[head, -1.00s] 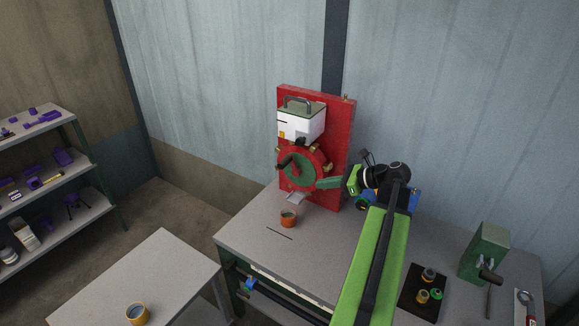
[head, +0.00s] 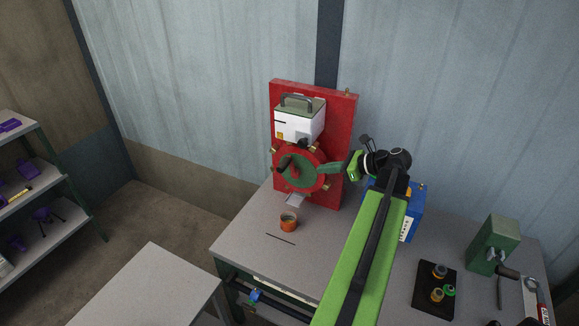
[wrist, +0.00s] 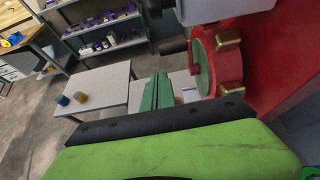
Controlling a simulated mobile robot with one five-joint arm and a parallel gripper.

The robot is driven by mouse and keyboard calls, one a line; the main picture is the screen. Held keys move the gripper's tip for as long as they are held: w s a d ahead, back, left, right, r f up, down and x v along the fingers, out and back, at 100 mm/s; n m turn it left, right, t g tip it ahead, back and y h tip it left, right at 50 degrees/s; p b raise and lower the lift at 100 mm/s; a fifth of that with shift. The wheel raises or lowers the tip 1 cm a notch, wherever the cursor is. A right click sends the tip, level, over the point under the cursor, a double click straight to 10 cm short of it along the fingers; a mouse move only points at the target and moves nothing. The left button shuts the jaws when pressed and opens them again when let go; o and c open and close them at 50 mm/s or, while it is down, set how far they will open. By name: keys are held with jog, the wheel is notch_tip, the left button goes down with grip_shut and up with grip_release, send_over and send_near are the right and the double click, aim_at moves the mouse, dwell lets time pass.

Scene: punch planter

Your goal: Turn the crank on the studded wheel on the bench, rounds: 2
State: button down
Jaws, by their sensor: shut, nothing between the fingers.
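The studded wheel (head: 318,181) has a red rim, brass studs and a green face. It is mounted upright on a red board (head: 335,125) at the back of the bench. Its crank has a dark handle (head: 283,163) at the wheel's upper left. In the wrist view the red rim (wrist: 229,65) stands at the right, and a dark grip, apparently the crank handle (wrist: 173,46), juts out left of it. My gripper (head: 331,169) is at the wheel's right edge, its green fingers shut and empty. The fingers (wrist: 157,93) also show in the wrist view, apart from the handle.
A white box (head: 297,124) with a carrying handle is above the wheel. An orange cup (head: 288,223) stands on the bench (head: 250,240) below it. A blue box (head: 413,213) is behind my arm. A black tray (head: 425,300) and a green block (head: 492,243) are at the right.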

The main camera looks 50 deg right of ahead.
jog(key=b, duration=0.5)
send_near(281, 168)
notch_tip(281, 168, down, 4)
jog(key=w, duration=0.2)
jog(key=w+a, duration=0.1)
jog(key=shift+w+a+r, duration=0.15)
jog(key=shift+w+r, duration=0.1)
jog(key=shift+w, duration=0.15)
jog(key=shift+w+a, duration=0.15)
jog(key=shift+w, duration=0.35)
jog(key=shift+w+a, duration=0.3)
jog(key=shift+w, duration=0.65)
jog(key=shift+w+a, duration=0.3)
jog(key=shift+w, duration=0.65)
jog(key=shift+s, duration=0.15)
